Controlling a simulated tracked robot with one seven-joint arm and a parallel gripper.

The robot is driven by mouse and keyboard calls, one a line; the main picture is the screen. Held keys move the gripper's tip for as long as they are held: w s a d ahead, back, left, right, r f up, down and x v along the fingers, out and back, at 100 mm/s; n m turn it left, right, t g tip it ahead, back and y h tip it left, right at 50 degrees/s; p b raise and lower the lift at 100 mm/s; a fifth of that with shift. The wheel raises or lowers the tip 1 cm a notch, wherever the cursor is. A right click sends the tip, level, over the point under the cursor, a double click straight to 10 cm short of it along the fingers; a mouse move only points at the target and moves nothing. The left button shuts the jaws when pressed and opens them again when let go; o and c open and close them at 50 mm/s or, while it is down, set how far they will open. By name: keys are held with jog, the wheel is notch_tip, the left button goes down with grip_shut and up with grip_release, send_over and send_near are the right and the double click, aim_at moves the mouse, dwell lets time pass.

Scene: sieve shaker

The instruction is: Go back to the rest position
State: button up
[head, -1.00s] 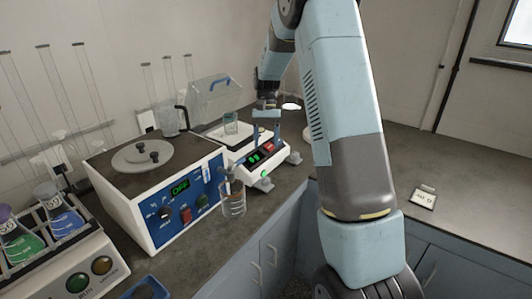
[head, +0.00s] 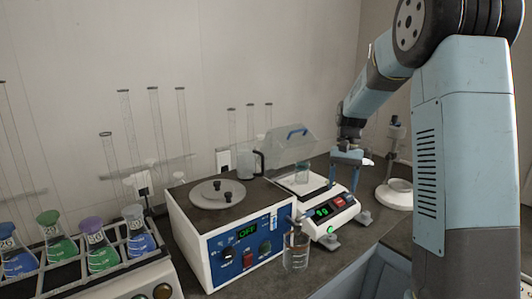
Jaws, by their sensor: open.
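My gripper (head: 346,172) is in the head view, right of centre. Its blue fingers point down and stand apart, with nothing seen between them. It hangs in front of or over the right side of the balance (head: 343,217), a white device with a green lit display. A small glass beaker (head: 302,173) stands on the balance's pan, left of my gripper. The balance's clear cover (head: 292,143) with a blue handle is tilted up behind the pan. My arm comes down from the upper right and hides part of the bench.
The sieve shaker (head: 186,228), a white box with a blue panel, stands left of the balance. A beaker (head: 296,254) with something in it stands at the bench front. A rack (head: 163,270) of coloured flasks is at the left. A white-based stand (head: 394,195) is right of my gripper.

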jog(key=s+r+n+t, duration=0.1)
jog(key=s+r, duration=0.3)
jog(key=s, duration=0.6)
jog(key=s+a+r+n+t, duration=0.1)
jog(key=s+r+t, duration=0.3)
jog(key=s, duration=0.6)
jog(key=s+r+n+t+h, duration=0.1)
jog(key=s+r+t, duration=0.2)
jog(key=s, duration=0.7)
jog(key=shift+a+r, duration=0.3)
jog(key=shift+r, duration=0.15)
jog(key=shift+s, duration=0.1)
jog(key=shift+c, duration=0.3)
